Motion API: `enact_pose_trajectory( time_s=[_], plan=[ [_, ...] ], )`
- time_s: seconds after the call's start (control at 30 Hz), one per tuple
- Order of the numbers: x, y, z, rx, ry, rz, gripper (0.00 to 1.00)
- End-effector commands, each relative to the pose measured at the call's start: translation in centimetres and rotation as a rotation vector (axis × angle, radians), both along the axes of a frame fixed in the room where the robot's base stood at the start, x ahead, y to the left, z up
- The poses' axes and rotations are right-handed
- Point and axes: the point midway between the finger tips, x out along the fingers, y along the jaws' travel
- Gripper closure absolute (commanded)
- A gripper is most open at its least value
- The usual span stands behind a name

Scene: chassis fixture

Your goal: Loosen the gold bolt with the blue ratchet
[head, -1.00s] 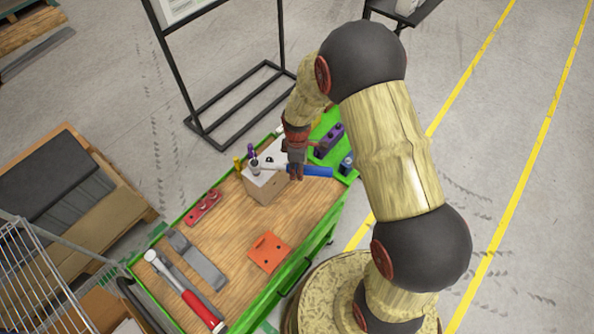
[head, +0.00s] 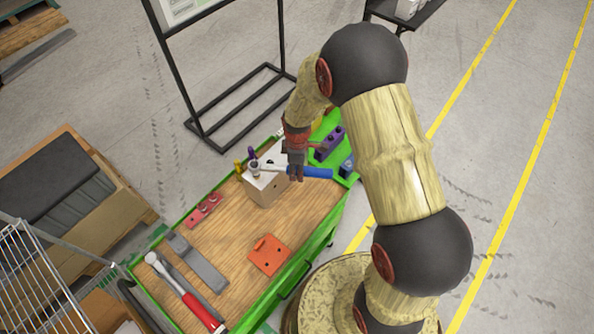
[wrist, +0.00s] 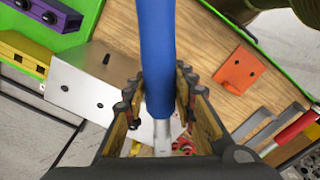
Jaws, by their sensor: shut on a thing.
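The blue ratchet (head: 318,172) has a blue handle and a bright metal shaft. It lies level across the top of the grey metal block (head: 268,190), with its head (head: 254,164) over the block's left part. I cannot tell whether the head sits on a bolt. A gold bolt (head: 238,164) stands upright at the block's far left edge, apart from the ratchet head. My gripper (head: 296,175) is shut on the ratchet near where handle and shaft meet. In the wrist view the blue handle (wrist: 157,45) runs between the two fingers; the ratchet head is hidden.
A purple bolt (head: 251,153) stands close behind the ratchet head. A purple block (head: 328,143) stands on the green end of the bench. An orange plate (head: 269,254), a red bracket (head: 203,210), a grey bar (head: 197,262) and a red-handled tool (head: 196,305) lie on the wooden top (head: 228,245).

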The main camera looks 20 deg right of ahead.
Motion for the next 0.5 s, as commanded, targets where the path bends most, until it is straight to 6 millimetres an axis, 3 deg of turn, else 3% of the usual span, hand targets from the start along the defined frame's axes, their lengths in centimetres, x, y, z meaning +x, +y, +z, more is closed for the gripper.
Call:
enact_pose_trajectory(
  time_s=[0.5],
  plan=[
    [0.10,-0.01,1.05,0.000,-0.002,0.000,1.00]
  ],
)
